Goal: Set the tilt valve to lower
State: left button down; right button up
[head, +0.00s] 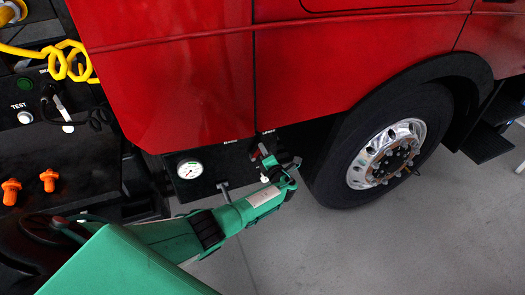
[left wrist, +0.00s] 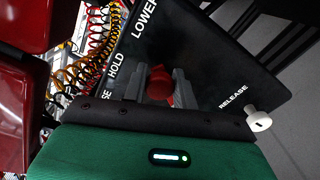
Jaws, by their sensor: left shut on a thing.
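The tilt valve's red handle (left wrist: 160,84) sits between the grey fingers of my left gripper (left wrist: 163,88) in the left wrist view. The fingers are shut on it. The black valve panel (left wrist: 215,62) behind it carries the words HOLD, LOWER and RELEASE, with another label partly cut off. The handle stands near the HOLD and LOWER lettering; its exact setting is hard to tell. In the head view my left gripper (head: 282,166) is at the panel below the red truck body, and the red handle (head: 264,151) shows only in part. My right gripper is not in view.
A white knob (left wrist: 258,122) is close to the right of my left gripper. A round gauge (head: 190,169) and a grey lever (head: 224,191) are left of the valve in the head view. The truck wheel (head: 388,150) stands to the right. Open floor (head: 330,250) lies below.

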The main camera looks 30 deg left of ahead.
pick_arm(q)
jog(key=shift+f+m, duration=0.1)
jog(key=shift+m, duration=0.2)
jog(key=c, duration=1.2)
grip_release()
jog(key=shift+d, duration=0.1)
jog(key=shift+o, duration=0.2)
jog(key=b+v, duration=0.1)
jog(key=v, duration=1.2)
jog(key=shift+s+d, duration=0.25)
